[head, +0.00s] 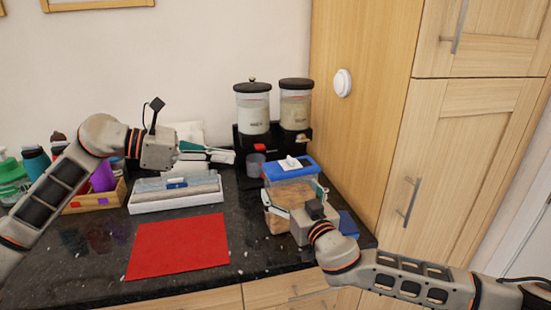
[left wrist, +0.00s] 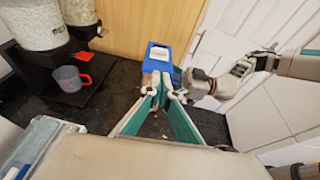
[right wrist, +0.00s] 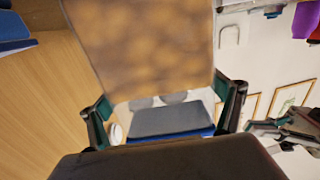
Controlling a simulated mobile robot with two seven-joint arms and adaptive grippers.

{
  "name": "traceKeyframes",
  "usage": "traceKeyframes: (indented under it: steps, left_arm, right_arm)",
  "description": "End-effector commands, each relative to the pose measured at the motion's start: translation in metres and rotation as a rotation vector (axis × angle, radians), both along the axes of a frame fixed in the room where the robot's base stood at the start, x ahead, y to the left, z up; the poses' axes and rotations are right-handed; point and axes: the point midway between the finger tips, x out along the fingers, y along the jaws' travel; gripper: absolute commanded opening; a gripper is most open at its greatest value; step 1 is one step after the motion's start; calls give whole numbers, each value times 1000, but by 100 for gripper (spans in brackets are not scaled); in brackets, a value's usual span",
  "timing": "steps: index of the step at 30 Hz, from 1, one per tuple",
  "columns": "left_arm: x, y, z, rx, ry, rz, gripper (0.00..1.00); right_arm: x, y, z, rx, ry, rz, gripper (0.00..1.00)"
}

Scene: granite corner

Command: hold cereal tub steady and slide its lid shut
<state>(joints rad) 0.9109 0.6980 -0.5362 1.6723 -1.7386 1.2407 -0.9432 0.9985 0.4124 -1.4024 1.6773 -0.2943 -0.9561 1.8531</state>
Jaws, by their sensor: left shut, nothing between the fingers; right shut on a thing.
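The cereal tub (head: 292,190) is clear with brown cereal inside and stands upright at the counter's right side. Its blue lid (head: 283,172) has a white tab on top; the lid also shows in the left wrist view (left wrist: 158,52). I cannot tell how far the lid is closed. My right gripper (head: 295,200) is shut on the tub, one finger on each side; the tub fills the upper right wrist view (right wrist: 150,40). My left gripper (head: 234,157) is shut and empty, left of the lid and apart from it in the head view.
Two cereal dispensers (head: 254,110) on a black stand and a grey mug (head: 255,164) are behind the tub. A white tray (head: 176,200) and red mat (head: 180,246) lie left. A blue box (head: 348,224) sits right of the tub. A wooden cabinet (head: 365,120) closes the right side.

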Motion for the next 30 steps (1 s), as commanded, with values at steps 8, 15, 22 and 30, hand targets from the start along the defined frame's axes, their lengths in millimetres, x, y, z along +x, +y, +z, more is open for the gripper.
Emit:
traceKeyframes:
  steps: [8,15,22,30]
  left_arm:
    - [-3,8,2,-13,-18,16,0]
    - [-2,7,2,-12,-17,15,0]
    - [6,-16,-5,-13,-15,12,0]
    - [26,-62,-21,-13,-16,13,0]
  right_arm:
    - [0,1,0,0,0,2,55]
    - [0,1,0,0,0,1,55]
    - [0,1,0,0,0,1,55]
    - [0,0,0,0,0,1,55]
